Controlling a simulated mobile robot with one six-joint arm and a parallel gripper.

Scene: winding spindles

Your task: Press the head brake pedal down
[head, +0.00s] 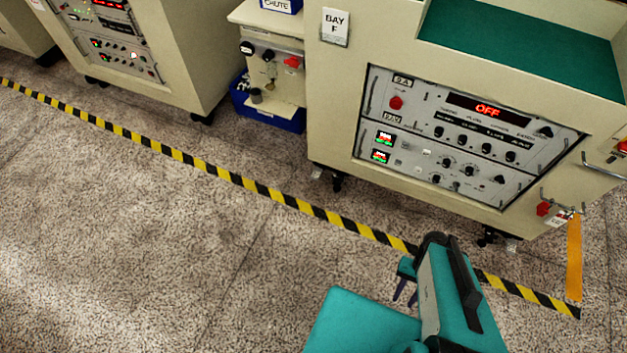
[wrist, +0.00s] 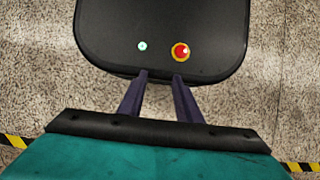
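I cannot pick out a head brake pedal in either view. The Bay F machine (head: 335,120) stands at the right of the head view, its panel display reading OFF. A red-handled part (head: 543,208) sits at its lower right corner. My gripper (head: 405,296) hangs over the floor in front of this machine, pointing down and apart from it. In the wrist view its two purple fingers (wrist: 160,76) stand apart with nothing between them.
Yellow-black tape (head: 220,172) runs across the speckled floor before the machines. An orange strip (head: 575,260) lies at the right. A blue bin (head: 268,112) stands between Bay F and another cabinet (head: 185,50). Floor at the left (head: 120,230) is clear.

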